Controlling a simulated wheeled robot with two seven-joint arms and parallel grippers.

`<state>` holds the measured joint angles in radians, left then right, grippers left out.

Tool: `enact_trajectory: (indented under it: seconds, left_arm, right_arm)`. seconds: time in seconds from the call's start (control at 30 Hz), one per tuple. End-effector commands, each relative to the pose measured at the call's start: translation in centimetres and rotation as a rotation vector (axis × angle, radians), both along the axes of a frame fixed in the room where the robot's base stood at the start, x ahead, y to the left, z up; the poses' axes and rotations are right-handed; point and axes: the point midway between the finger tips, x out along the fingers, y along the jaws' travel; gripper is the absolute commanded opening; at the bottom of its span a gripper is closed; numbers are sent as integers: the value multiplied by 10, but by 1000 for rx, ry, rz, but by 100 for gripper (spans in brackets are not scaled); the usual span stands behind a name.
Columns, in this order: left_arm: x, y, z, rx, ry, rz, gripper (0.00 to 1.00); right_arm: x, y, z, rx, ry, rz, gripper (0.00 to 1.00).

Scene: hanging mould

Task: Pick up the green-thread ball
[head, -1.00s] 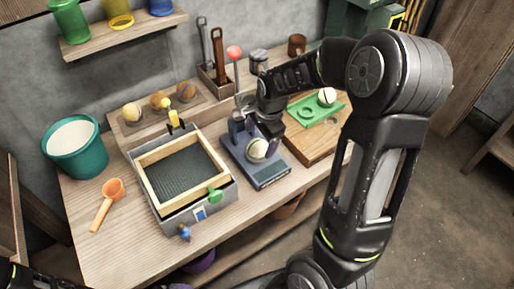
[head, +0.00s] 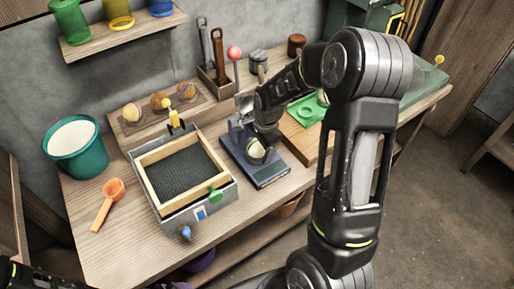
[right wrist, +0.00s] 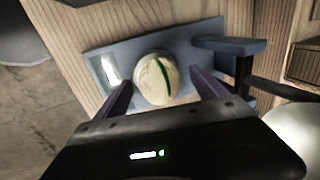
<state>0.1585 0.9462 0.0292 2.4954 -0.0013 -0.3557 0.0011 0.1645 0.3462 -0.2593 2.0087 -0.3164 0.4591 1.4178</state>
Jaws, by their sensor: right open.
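The green-thread ball (right wrist: 157,79) is cream with a dark green line across it. It rests on a blue-grey device (head: 262,176) with a flat plate on the workbench. In the head view the ball (head: 256,150) shows just below my right gripper (head: 259,146). In the right wrist view my right gripper (right wrist: 163,92) is open, with one finger on each side of the ball. Gaps show between the fingers and the ball, so it is not gripped. My left gripper is out of view.
A wood-framed tray (head: 183,174) stands left of the device. Several other balls sit on a ledge (head: 152,133) behind it. A green tray (head: 309,108) on a wooden board lies to the right, partly hidden by my right arm. A tool box (head: 215,88) stands behind.

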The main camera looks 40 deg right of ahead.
Motion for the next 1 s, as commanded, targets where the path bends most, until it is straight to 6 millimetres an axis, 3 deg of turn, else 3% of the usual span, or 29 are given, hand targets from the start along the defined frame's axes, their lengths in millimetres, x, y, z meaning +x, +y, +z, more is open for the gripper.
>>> enact_trajectory:
  seconds: [0.27,1.0]
  left_arm:
    - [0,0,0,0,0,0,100]
    - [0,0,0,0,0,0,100]
  right_arm:
    - [0,0,0,0,0,0,81]
    - [0,0,0,0,0,0,20]
